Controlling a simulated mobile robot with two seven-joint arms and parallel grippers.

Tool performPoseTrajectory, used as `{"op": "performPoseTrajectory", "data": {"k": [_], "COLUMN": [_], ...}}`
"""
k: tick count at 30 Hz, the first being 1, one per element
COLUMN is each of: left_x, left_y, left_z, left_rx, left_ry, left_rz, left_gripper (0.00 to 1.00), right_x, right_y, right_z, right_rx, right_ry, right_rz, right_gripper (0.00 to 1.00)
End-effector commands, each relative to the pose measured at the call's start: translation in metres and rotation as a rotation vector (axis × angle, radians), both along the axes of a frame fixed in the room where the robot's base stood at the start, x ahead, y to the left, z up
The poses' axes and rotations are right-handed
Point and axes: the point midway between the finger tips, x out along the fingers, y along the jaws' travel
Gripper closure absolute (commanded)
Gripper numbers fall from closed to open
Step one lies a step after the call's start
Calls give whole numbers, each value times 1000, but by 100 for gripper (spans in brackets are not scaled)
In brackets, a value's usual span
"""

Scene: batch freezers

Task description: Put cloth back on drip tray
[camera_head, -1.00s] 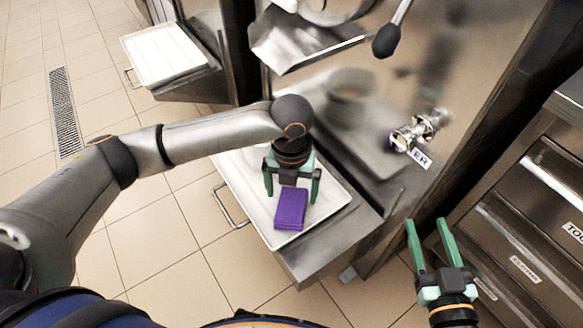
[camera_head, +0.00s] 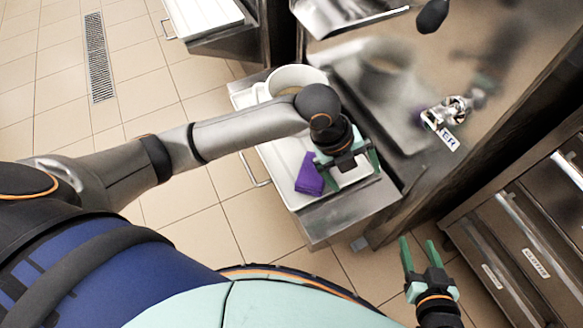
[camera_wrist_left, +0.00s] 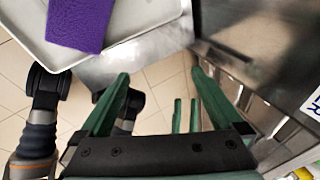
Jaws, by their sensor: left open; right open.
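The folded purple cloth (camera_head: 309,174) lies on the white drip tray (camera_head: 277,162), towards its front left edge. It also shows in the left wrist view (camera_wrist_left: 80,22), resting on the corner of the tray (camera_wrist_left: 148,14). My left gripper (camera_head: 355,177) is open and empty, to the right of the cloth and apart from it, over the right part of the tray. In the left wrist view its two fingers (camera_wrist_left: 158,103) are spread with nothing between them. My right gripper (camera_head: 418,246) is open and empty, low at the right, away from the tray.
A white pot (camera_head: 296,77) stands at the tray's back. A steel tap (camera_head: 446,112) sticks out from the freezer front to the right. Labelled drawers (camera_head: 530,240) stand at the far right. Another white tray (camera_head: 203,14) is at the upper left. Open tiled floor lies in front.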

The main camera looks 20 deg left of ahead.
Motion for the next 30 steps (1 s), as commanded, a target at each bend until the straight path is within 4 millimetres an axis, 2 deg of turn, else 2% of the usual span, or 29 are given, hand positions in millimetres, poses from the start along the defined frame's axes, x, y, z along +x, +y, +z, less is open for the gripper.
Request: {"op": "performPoseTrajectory", "data": {"k": [1,4,7,10,14,19,24,30], "left_x": [-6,-8,-8,-10,-15,-35,-55,-68], "left_y": [-12,-26,-28,-20,6,55,92,113], "left_z": [-8,-16,-23,-31,-42,-58,-65,-68], "left_rx": [-89,-252,-407,-551,-725,-911,-1019,-1076], "left_ry": [26,65,114,163,215,242,233,223], "left_rz": [112,353,596,842,1152,1498,1687,1777], "left_gripper": [0,0,0,0,0,0,0,0], "right_x": [0,0,0,0,0,0,0,0], "right_y": [0,0,0,0,0,0,0,0], "right_z": [0,0,0,0,0,1,1,1], "right_rx": [0,0,0,0,-1,0,0,0], "right_ry": [0,0,-1,-1,-2,-3,-3,-3], "right_rz": [0,0,-1,-1,0,0,0,0], "right_gripper": [43,43,43,43,43,43,43,43]}}
